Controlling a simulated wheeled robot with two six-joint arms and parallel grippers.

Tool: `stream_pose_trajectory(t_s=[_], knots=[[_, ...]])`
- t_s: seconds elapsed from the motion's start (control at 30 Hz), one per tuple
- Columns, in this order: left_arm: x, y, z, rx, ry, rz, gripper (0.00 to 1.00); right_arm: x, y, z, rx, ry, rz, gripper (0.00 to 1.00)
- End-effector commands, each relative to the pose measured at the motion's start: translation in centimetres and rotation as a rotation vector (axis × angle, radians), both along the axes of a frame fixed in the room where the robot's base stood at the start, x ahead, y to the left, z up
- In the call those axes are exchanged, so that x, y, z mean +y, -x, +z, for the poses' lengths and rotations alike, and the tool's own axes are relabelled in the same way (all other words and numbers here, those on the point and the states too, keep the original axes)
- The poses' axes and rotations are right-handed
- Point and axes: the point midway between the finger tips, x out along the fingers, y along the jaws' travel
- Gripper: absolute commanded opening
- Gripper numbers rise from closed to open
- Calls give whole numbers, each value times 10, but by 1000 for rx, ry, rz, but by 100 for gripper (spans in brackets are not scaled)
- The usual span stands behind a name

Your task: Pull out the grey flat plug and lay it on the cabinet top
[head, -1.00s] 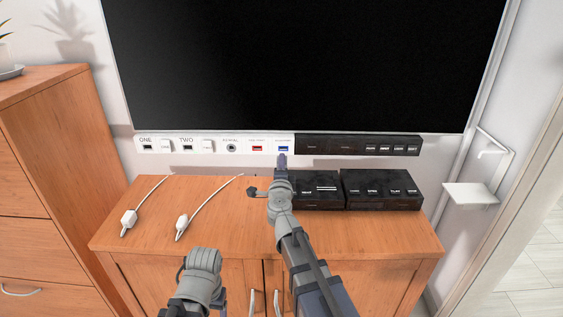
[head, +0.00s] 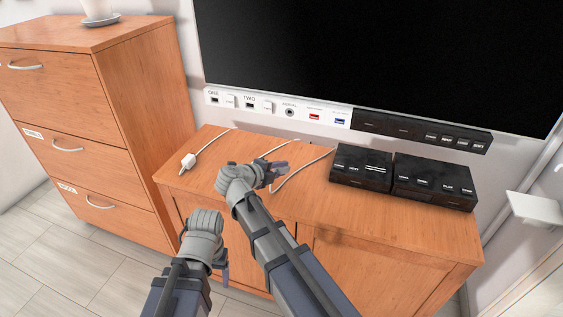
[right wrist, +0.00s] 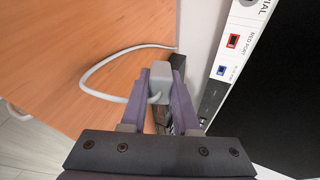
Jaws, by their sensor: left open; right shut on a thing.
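My right gripper (head: 277,173) is shut on the grey flat plug (right wrist: 160,84), which sits between the purple fingers in the right wrist view. Its grey cable (right wrist: 100,75) loops to the left of the plug; the cable also shows in the head view (head: 310,164). The gripper is over the wooden cabinet top (head: 310,205), with the plug clear of the port strip (head: 270,108). The blue port (head: 340,121) is empty. I cannot tell the plug's exact height above the wood. My left gripper (head: 224,262) is open and empty in front of the cabinet.
A white plug (head: 188,161) lies on the cabinet's left end. Another white cable (head: 280,149) runs behind my right gripper. Two black boxes (head: 361,165) (head: 433,182) stand at the right back. The top's front right is clear. A tall drawer unit (head: 140,110) stands at left.

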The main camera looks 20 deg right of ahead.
Motion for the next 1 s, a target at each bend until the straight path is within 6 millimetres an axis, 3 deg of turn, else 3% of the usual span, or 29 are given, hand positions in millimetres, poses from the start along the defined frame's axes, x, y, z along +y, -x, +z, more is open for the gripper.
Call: stream_pose_trajectory(t_s=[0.27,0.7,1.0], knots=[[0,0,-8,0,0,0,72,0,0,-7,-1,1,1,0],[0,0,-43,0,0,0,72,0,0,-43,-2,1,1,0],[0,0,-45,0,0,0,72,0,0,-45,-2,1,1,0]])
